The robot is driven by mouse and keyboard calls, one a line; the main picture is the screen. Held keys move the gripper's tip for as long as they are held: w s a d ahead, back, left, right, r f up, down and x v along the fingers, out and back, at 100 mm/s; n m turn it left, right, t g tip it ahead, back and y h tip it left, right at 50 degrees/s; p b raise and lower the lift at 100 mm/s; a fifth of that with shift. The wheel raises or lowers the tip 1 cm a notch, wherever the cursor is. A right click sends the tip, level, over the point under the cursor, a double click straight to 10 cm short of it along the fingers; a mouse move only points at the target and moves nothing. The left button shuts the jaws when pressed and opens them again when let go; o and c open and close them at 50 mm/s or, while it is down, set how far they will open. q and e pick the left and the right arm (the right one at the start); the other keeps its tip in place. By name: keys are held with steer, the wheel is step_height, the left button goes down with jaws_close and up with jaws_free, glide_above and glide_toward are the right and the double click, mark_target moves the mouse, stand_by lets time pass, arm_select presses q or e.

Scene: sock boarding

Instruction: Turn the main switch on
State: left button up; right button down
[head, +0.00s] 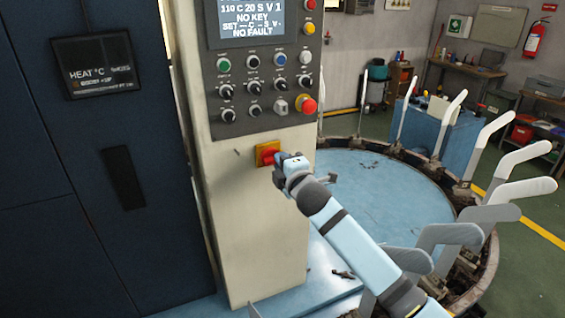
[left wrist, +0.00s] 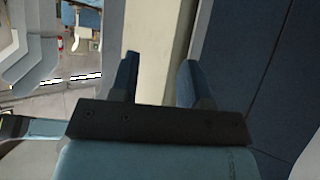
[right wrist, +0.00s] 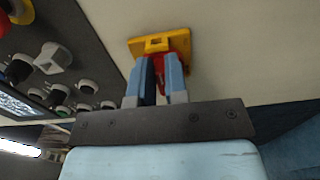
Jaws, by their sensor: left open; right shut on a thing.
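The main switch is a red handle on a yellow plate (head: 267,153), low on the front of the cream cabinet column. My right gripper (head: 281,160) is at the switch, its fingers pointing at the plate. In the right wrist view, the yellow plate (right wrist: 149,46) sits just beyond the fingertips, and the red handle (right wrist: 180,60) is between the two fingers (right wrist: 160,78). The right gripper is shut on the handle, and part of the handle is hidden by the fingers.
A round blue table (head: 370,195) ringed with upright sock boards (head: 505,160) lies to the right. A dark cabinet (head: 75,190) stands left.

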steer(key=c, duration=1.1)
jaws_free()
steer(key=shift+c, duration=0.2)
steer(key=b+v, duration=0.2)
steer(key=v, duration=1.2)
steer(key=shift+a, duration=0.1)
steer(key=s+d+f+m+g+h, duration=0.1)
steer(key=s+d+f+m+g, duration=0.3)
steer(key=f, duration=0.7)
steer(key=s+d+f+m+t+h, duration=0.1)
steer(key=s+f+m, duration=0.55)
steer(key=f, duration=0.35)
steer(key=s+d+f+m+g+h, duration=0.1)
steer(key=s+d+f+m, duration=0.2)
steer(key=s+f, duration=0.4)
steer(key=s+d+f+m+g, duration=0.1)
steer(key=s+d+f+m, duration=0.3)
steer(key=s, duration=0.8)
step_height(320, 180, down, 4)
steer(key=shift+d+m+g+h+p, duration=0.3)
steer(key=shift+m+h, duration=0.1)
steer(key=shift+m, duration=0.55)
